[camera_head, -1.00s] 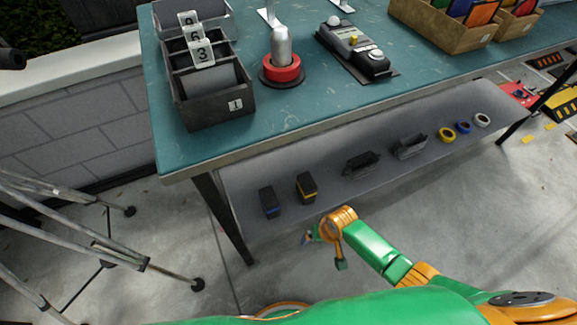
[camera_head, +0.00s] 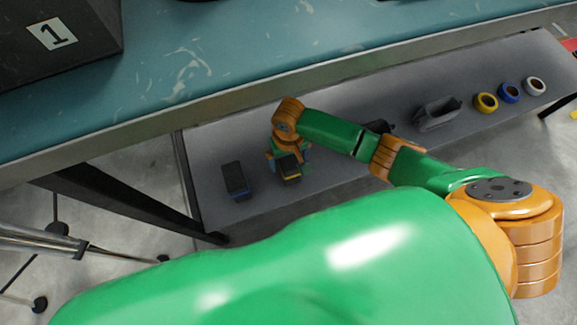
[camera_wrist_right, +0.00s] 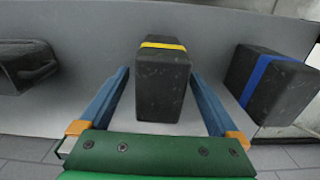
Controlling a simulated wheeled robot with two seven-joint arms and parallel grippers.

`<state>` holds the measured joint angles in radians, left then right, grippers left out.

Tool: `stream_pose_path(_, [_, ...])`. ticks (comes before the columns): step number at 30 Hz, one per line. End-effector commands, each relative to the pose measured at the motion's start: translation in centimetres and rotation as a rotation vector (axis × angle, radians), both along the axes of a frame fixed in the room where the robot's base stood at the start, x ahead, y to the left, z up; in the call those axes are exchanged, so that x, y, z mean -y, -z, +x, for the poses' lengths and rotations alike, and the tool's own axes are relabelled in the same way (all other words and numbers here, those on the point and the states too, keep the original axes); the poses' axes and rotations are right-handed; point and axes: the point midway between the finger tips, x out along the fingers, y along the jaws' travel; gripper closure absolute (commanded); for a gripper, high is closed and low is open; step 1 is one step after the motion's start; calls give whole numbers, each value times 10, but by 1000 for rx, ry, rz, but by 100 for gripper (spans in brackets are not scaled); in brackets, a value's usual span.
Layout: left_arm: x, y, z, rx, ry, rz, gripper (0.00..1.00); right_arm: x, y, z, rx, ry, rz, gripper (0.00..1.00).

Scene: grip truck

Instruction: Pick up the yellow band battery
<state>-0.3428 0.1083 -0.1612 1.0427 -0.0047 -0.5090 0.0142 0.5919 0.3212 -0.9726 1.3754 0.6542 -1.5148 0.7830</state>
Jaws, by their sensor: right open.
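The yellow band battery (camera_head: 289,168) is a dark block with a yellow stripe on the grey lower shelf. It also shows upright in the right wrist view (camera_wrist_right: 162,85). My right gripper (camera_wrist_right: 160,90) is open, with one blue finger on each side of the battery. Gaps show between the fingers and the battery's sides. In the head view my right gripper (camera_head: 288,160) is at the battery, partly hidden by its own wrist. My left gripper is not in view.
A blue band battery (camera_head: 236,180) stands just left, close beside a finger in the wrist view (camera_wrist_right: 268,85). A dark handled case (camera_wrist_right: 25,65) is on the other side. The workbench top (camera_head: 300,45) overhangs the shelf (camera_head: 215,145). Tape rolls (camera_head: 486,103) lie further right.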

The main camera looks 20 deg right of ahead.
Motion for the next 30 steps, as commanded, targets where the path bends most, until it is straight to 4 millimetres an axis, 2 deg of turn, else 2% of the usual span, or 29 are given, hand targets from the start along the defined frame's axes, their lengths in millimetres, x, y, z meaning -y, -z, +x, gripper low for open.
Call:
stream_pose_path(5, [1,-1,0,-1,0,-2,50,0,0,0,0,0,1,3])
stream_pose_path(6, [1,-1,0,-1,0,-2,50,0,0,0,1,0,1,5])
stream_pose_path(15, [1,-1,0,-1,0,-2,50,0,0,0,1,0,1,86])
stream_pose_path(17, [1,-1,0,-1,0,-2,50,0,0,0,1,0,1,100])
stream_pose_path(26, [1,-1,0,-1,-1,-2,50,0,-1,0,1,0,1,100])
stream_pose_path(30, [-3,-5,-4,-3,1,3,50,-1,-13,1,2,0,2,100])
